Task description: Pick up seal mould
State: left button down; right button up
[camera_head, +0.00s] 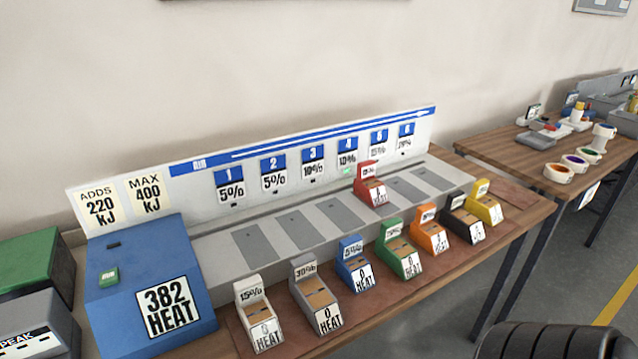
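I cannot tell which thing, if any, is the seal mould. Several small stepped blocks with number labels stand in a row on a brown mat (236,334): white (250,292), grey (304,272), blue (349,250), green (391,232), orange (427,215), black (460,205) and yellow (482,189). A red block (366,172) sits on the grey rack (210,248) behind them, in line with its dark slots. Neither of my grippers shows in the head view.
A blue machine (125,265) labelled "382 HEAT" stands at the left end of the rack. Green and grey boxes (35,258) are left of it. A second table (505,140) at the right holds rolls of tape (558,173). A black ribbed shape (555,342) fills the bottom right.

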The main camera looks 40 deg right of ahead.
aim_at(371, 190)
jog(key=k+l+u, duration=0.15)
jog(key=l+u, duration=0.2)
jog(key=k+l+u, duration=0.2)
jog(key=l+u, duration=0.15)
jog(key=k+l+u, duration=0.2)
jog(key=l, duration=0.25)
jog(key=k+l+u, duration=0.2)
jog(key=k+l, duration=0.15)
jog(key=k+l+u, duration=0.1)
jog(key=k+l, duration=0.55)
